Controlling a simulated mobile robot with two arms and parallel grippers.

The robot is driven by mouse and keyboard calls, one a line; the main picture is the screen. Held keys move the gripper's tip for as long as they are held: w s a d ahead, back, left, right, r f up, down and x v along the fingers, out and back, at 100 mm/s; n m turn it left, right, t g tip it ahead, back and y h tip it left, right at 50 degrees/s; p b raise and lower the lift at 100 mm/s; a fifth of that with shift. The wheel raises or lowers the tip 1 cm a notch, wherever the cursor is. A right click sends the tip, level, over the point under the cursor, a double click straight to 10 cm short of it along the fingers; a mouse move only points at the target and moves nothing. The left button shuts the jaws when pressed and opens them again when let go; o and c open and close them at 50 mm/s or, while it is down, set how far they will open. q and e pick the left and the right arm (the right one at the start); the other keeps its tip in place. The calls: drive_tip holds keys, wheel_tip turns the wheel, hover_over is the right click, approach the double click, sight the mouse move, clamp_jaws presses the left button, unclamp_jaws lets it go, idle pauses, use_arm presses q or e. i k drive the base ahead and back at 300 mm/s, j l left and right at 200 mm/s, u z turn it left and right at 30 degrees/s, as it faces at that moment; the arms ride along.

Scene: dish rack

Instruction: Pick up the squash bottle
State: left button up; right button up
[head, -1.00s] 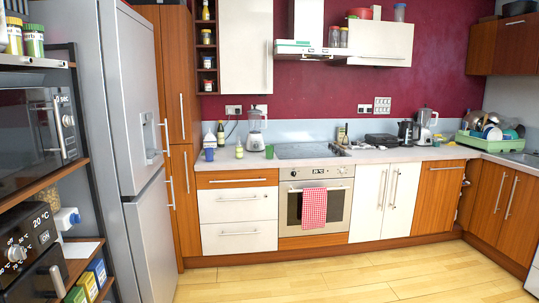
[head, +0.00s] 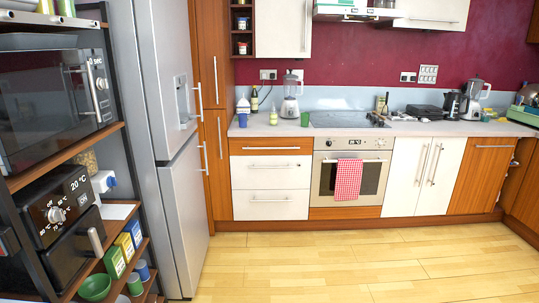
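Several bottles stand on the far counter left of the hob. One is a small pale yellow-green bottle (head: 273,117), one a dark bottle (head: 254,100), and one a white bottle with a blue lower part (head: 243,104). They are small in the head view, and I cannot tell which, if any, is the squash bottle. Neither of my grippers is in view.
A blender (head: 291,98), a blue cup (head: 242,120) and a green cup (head: 304,118) stand among the bottles. The fridge (head: 170,150) and a shelf rack with a microwave (head: 50,100) line the left. The wooden floor (head: 330,262) ahead is clear.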

sight(273, 112)
drive_tip(key=i, duration=2.2)
